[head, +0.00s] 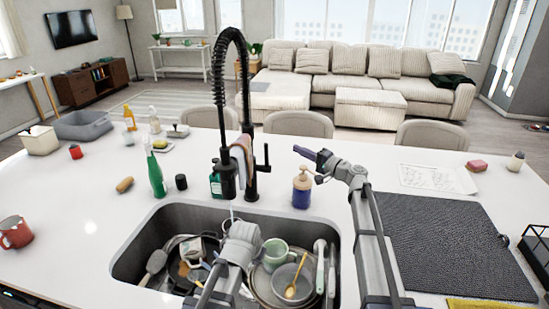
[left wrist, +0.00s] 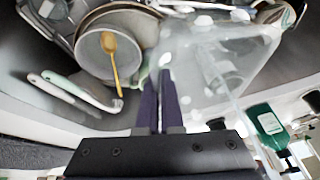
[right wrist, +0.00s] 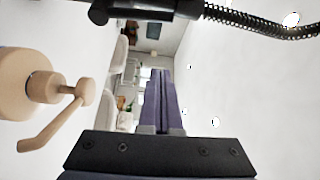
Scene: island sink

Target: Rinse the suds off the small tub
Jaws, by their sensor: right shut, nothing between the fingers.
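The small tub (left wrist: 215,62) is clear, with white suds patches on its wall, in the left wrist view. My left gripper (left wrist: 164,78) is closed at the tub's edge, holding its thin wall over the sink. In the head view my left arm hides most of the tub and the left fingertips. The black faucet (head: 228,172) with its coiled hose stands behind the sink (head: 165,212). My right gripper (head: 305,153) is shut and empty, raised right of the faucet near the soap pump (head: 302,187). The faucet hose crosses the top of the right wrist view (right wrist: 250,20).
The sink holds a green mug (head: 275,250), a bowl with a yellow spoon (head: 290,291), pans and utensils. A green bottle (head: 155,175) and red mug (head: 15,232) stand left. A dark mat (head: 440,240) lies right.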

